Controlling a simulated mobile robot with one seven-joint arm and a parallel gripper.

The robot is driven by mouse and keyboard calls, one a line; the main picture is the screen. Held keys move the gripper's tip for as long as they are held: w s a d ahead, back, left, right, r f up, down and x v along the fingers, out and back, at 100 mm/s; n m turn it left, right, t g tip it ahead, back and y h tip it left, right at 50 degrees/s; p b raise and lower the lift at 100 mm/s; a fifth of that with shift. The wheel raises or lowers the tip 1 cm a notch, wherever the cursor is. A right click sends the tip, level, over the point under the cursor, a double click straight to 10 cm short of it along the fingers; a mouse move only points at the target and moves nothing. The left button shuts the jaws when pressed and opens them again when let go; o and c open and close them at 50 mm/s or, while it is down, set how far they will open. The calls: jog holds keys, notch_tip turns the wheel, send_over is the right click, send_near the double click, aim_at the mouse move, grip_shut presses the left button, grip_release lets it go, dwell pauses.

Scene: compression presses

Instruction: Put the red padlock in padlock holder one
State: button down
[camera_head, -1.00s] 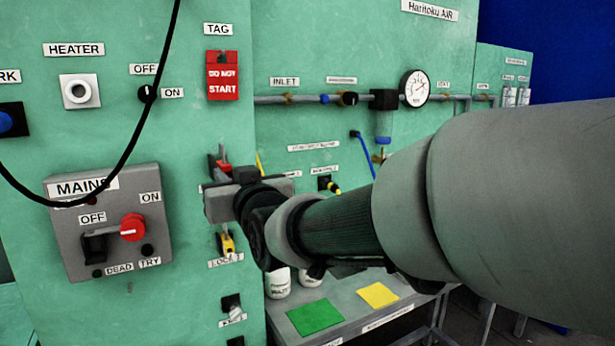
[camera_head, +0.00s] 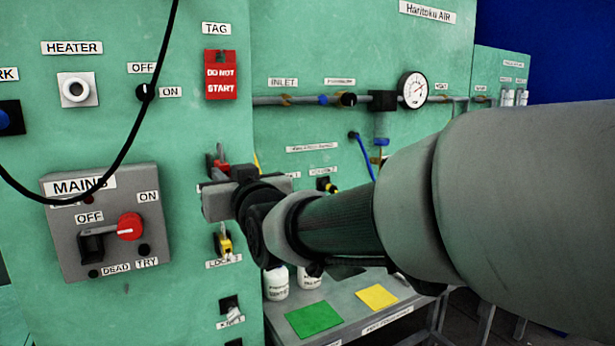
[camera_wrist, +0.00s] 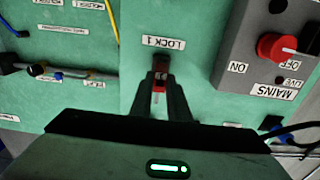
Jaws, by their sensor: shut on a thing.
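The red padlock (camera_head: 220,166) shows at the tip of my gripper (camera_head: 214,178), close to the green panel. In the wrist view the padlock (camera_wrist: 160,78) sits between the two dark fingertips (camera_wrist: 160,88), and my gripper is shut on it. The LOCK 1 label (camera_wrist: 163,42) is on the panel right by the padlock. The gripper body covers most of the holder at this label in the head view, and I cannot tell whether the padlock touches it. A yellow padlock (camera_head: 223,244) hangs just below, above another lock label (camera_head: 224,263).
The grey MAINS box (camera_head: 108,255) with its red knob (camera_head: 130,226) stands out left of my gripper. A black cable (camera_head: 135,125) loops across the upper left. A red DO NOT START tag (camera_head: 221,75) hangs above. A bench (camera_head: 350,315) is lower right.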

aim_at(222, 170)
jog(key=shift+b+x, duration=0.3)
jog(key=shift+x, duration=1.55)
jog(key=c, duration=1.6)
grip_release()
jog(key=shift+s, duration=0.15)
jog(key=v, duration=1.7)
jog(key=shift+d, duration=0.15)
